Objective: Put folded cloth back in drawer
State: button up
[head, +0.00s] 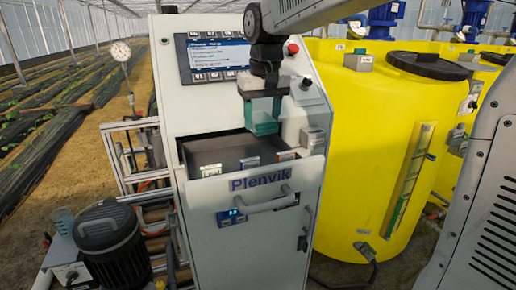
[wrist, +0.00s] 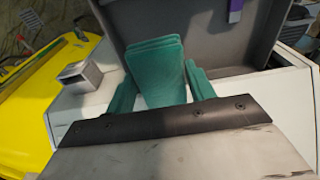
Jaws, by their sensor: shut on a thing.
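My gripper (head: 264,112) hangs over the right part of the open drawer in the head view. It is shut on the folded cloth (head: 262,126), a green layered bundle held upright above the drawer. In the wrist view the cloth (wrist: 158,75) stands between the green fingers, in front of the dark drawer interior. The drawer (head: 228,155) is pulled out of the white cabinet and has a dark grey inside. From the head view, I cannot tell whether the cloth's lower edge is below the drawer rim.
The cabinet has a screen panel (head: 214,60) above the drawer and a handle (head: 266,203) on the front. A small grey box (head: 312,140) sits at the drawer's right. A large yellow tank (head: 375,150) stands close on the right, a black motor (head: 108,240) at lower left.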

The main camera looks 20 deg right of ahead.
aim_at(264, 119)
notch_tip(264, 119, down, 8)
jog(key=shift+d+f, duration=0.15)
jog(key=o, duration=0.9)
jog(key=r, duration=0.4)
jog(key=s+r, duration=0.1)
jog(key=r, duration=0.7)
jog(key=shift+s, duration=0.3)
jog(key=s+d+f, duration=0.1)
jog(key=s+f, duration=0.3)
jog(key=s, duration=0.5)
jog(key=s+d+f, duration=0.1)
jog(key=s+f, duration=0.3)
jog(key=s, duration=0.6)
jog(key=s+d+f, duration=0.1)
jog(key=s+f, duration=0.3)
jog(key=s, duration=0.5)
jog(key=shift+s+f, duration=0.2)
jog(key=shift+f, duration=0.05)
